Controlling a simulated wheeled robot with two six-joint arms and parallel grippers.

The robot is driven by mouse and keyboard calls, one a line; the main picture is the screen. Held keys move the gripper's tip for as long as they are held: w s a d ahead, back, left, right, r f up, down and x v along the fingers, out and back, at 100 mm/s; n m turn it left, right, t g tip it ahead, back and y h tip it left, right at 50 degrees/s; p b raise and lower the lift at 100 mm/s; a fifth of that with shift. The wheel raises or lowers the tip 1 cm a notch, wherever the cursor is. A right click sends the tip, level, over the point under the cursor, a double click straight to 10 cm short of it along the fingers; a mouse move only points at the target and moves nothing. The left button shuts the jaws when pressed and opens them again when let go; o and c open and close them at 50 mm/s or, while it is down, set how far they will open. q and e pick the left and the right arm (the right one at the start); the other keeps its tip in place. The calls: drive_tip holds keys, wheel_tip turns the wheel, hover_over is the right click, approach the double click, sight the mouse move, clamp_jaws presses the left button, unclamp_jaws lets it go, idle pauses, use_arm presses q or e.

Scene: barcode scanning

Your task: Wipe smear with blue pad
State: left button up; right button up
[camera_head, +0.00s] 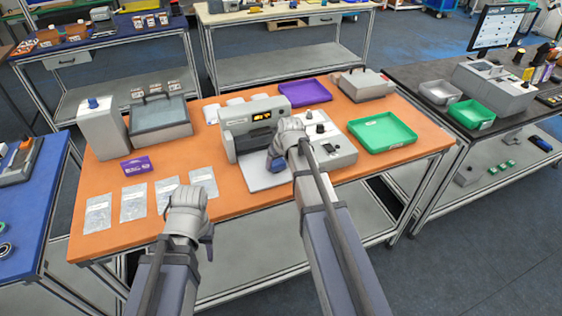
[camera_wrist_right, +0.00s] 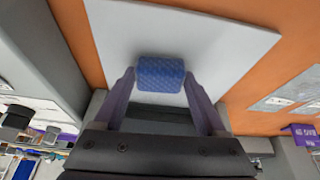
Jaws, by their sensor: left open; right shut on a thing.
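The blue pad (camera_wrist_right: 161,73) is a small textured block held between the fingertips of my right gripper (camera_wrist_right: 161,82) in the right wrist view. In the head view my right gripper (camera_head: 278,160) is over the pale grey board (camera_head: 262,180), in front of the grey machine, with a bit of blue showing at its tip. The pad appears over the board; I cannot tell whether it touches. The board also shows in the wrist view (camera_wrist_right: 215,35). No smear is visible on the board's exposed part. My left gripper (camera_head: 205,235) is open and empty near the orange table's front edge.
The grey machine with a lit display (camera_head: 252,118) stands behind the board. A control box (camera_head: 330,148) and a green tray (camera_head: 382,132) are to the right. Several clear bags (camera_head: 133,202) and a purple box (camera_head: 136,166) lie left. A purple tray (camera_head: 305,92) is behind.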

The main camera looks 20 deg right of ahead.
sight(267, 172)
drive_tip(key=shift+a, duration=2)
drive_tip(key=shift+a+r, duration=0.1)
drive_tip(key=shift+a, duration=1.6)
drive_tip(key=shift+p, duration=0.3)
wheel_tip(267, 172, up, 6)
drive_tip(key=p, duration=0.6)
wheel_tip(267, 172, up, 3)
drive_tip(key=p, duration=0.2)
drive_tip(key=shift+p, duration=0.4)
